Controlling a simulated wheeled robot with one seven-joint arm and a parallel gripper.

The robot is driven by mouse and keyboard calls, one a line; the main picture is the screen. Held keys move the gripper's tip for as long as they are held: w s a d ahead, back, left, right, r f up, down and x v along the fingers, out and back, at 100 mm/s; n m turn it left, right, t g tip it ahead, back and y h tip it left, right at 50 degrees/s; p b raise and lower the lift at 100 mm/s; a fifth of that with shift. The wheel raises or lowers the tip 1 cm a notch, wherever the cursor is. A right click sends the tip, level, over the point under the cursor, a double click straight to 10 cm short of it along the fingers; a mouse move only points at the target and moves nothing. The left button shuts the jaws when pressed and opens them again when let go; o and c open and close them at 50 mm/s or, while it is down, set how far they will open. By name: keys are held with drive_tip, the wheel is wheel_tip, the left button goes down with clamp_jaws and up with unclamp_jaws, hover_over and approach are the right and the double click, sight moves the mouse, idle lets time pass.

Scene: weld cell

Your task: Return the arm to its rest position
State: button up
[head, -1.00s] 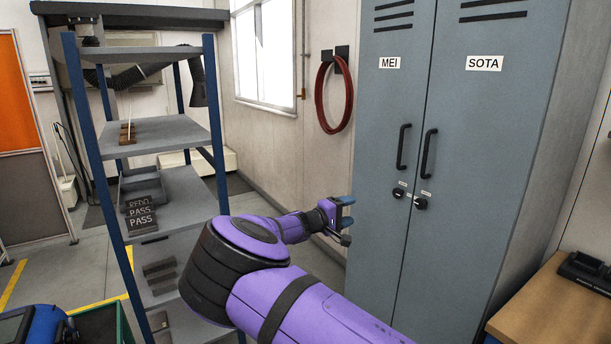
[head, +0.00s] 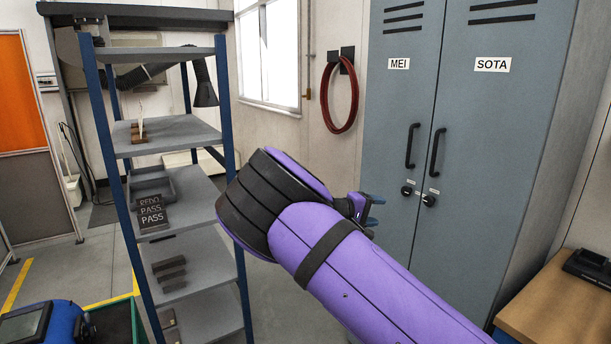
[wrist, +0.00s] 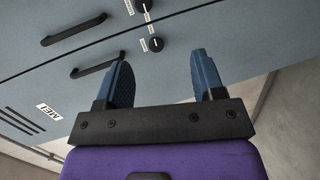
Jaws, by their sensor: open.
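My purple arm reaches across the middle of the head view. My gripper (head: 373,210) shows small beyond the elbow, in front of the grey locker's left door. In the wrist view my gripper (wrist: 160,82) has its two blue fingers well apart, with nothing between them. The locker (head: 400,130) is behind the fingers there, its handles and locks at the upper left. Much of my forearm is hidden behind the elbow in the head view.
A blue-posted shelf rack (head: 180,135) stands left of my arm, close to the elbow. A red hose (head: 341,95) hangs on the wall. A wooden bench (head: 560,300) is at lower right. A blue machine (head: 40,322) and green bin (head: 108,322) are at lower left.

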drive_tip(key=s+d+r+m+g+y, duration=0.2)
drive_tip(key=s+d+r+g+y, duration=0.15)
drive_tip(key=s+d, duration=0.4)
drive_tip(key=s+d+r+m+g+y, duration=0.2)
drive_tip(key=s+d+r+y, duration=0.35)
drive_tip(key=s, duration=0.35)
drive_tip(key=s+a+r+t+y, duration=0.1)
drive_tip(key=s+r, duration=0.4)
drive_tip(key=s, duration=1)
drive_tip(key=s+a+r+t+y, duration=0.1)
drive_tip(key=s+r+t+y, duration=0.3)
drive_tip(key=s, duration=1.2)
wheel_tip(320, 180, up, 2)
drive_tip(key=shift+s+a+r, duration=0.2)
drive_tip(key=shift+s, duration=0.05)
